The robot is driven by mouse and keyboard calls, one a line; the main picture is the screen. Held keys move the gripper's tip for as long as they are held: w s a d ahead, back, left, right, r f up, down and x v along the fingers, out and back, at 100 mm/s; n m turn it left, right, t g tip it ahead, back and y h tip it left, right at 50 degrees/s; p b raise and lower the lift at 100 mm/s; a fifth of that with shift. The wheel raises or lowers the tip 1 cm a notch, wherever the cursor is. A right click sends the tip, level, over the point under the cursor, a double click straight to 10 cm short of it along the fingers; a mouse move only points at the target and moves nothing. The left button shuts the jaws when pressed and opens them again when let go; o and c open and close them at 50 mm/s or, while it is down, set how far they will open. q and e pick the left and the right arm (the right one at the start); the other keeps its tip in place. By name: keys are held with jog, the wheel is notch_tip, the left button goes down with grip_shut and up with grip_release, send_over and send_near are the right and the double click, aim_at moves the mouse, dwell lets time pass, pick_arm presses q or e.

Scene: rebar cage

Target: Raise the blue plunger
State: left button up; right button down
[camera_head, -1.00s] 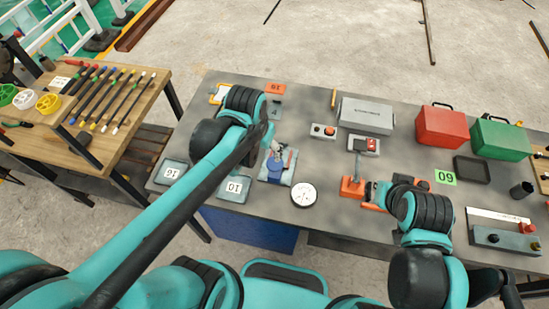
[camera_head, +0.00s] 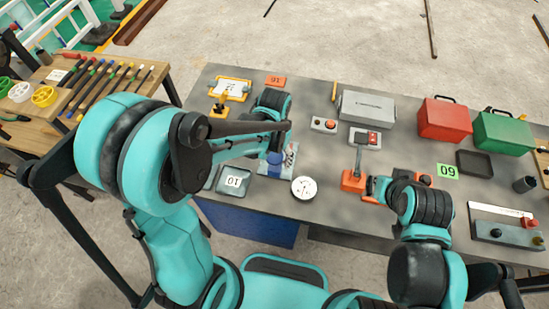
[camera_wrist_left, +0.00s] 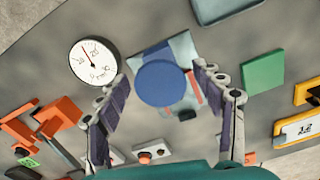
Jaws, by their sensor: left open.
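The blue plunger (camera_head: 273,159) stands on a pale plate (camera_head: 264,169) at the left-middle of the grey table. In the left wrist view it is a round blue cap (camera_wrist_left: 162,83) seen from above, over a light blue-grey plate (camera_wrist_left: 181,48). My left gripper (camera_head: 288,150) is over this fixture. In the wrist view its two fingers (camera_wrist_left: 161,74) are open, one on each side of the blue cap, with gaps between. The depth between fingers and cap is unclear. My right gripper (camera_head: 374,188) is by orange blocks; its fingers are not clear.
A white dial (camera_head: 304,188) is just right of the plunger fixture. A tray marked 10 (camera_head: 235,180) is to its left. Orange blocks (camera_head: 353,180), a grey box (camera_head: 366,108), a red case (camera_head: 442,126) and a green case (camera_head: 501,137) occupy the right side.

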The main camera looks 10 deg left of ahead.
pick_arm(q)
jog(key=shift+f, duration=0.15)
grip_shut()
notch_tip(320, 180, up, 2)
jog(key=shift+r+p, duration=0.1)
jog(key=shift+p, duration=0.55)
jog(key=shift+w+f, duration=0.1)
jog(key=shift+f, duration=0.1)
grip_release()
jog(key=shift+r, duration=0.1)
notch_tip(320, 180, up, 12)
